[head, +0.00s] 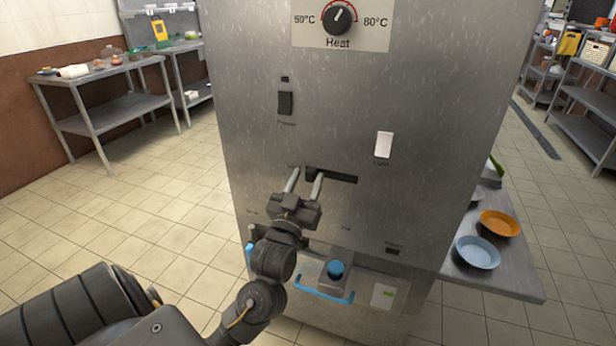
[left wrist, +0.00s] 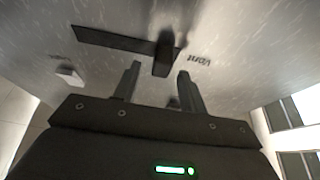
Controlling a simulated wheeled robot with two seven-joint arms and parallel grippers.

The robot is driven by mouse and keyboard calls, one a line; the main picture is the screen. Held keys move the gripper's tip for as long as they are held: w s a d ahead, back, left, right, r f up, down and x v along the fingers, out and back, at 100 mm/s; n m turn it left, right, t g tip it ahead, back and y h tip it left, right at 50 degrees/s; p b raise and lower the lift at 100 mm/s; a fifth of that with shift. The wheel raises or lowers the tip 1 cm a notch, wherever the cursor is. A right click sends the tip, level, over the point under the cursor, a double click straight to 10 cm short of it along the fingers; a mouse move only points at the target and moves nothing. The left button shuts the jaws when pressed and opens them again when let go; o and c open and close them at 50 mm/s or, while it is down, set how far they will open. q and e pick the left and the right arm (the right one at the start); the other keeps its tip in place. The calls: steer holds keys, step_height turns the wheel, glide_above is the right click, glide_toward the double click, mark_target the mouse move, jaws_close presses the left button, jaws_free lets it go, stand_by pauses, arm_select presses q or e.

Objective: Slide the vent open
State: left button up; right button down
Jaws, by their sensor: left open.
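The vent is a dark horizontal slot (head: 342,179) in the front of the steel cabinet, with a black slider tab (head: 311,173) at its left end. In the left wrist view the slot (left wrist: 105,40) runs left from the tab (left wrist: 164,54), which stands out from the panel. My left gripper (head: 305,178) is open in front of the tab. Its fingers (left wrist: 158,84) point at the panel, one on each side of the tab in the picture. I cannot tell whether they touch it. My right gripper is out of view.
A white light switch (head: 384,145) and a black power switch (head: 285,103) sit above the slot. A heat knob (head: 340,18) is higher up. Below is a blue-handled drawer (head: 322,294). A side shelf at right holds a blue bowl (head: 478,252) and an orange bowl (head: 499,223).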

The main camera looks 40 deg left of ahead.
arm_select(q)
steer(key=shift+w+a+r, duration=0.2)
steer(key=shift+w+r, duration=0.05)
steer(key=shift+w, duration=0.3)
jaws_close()
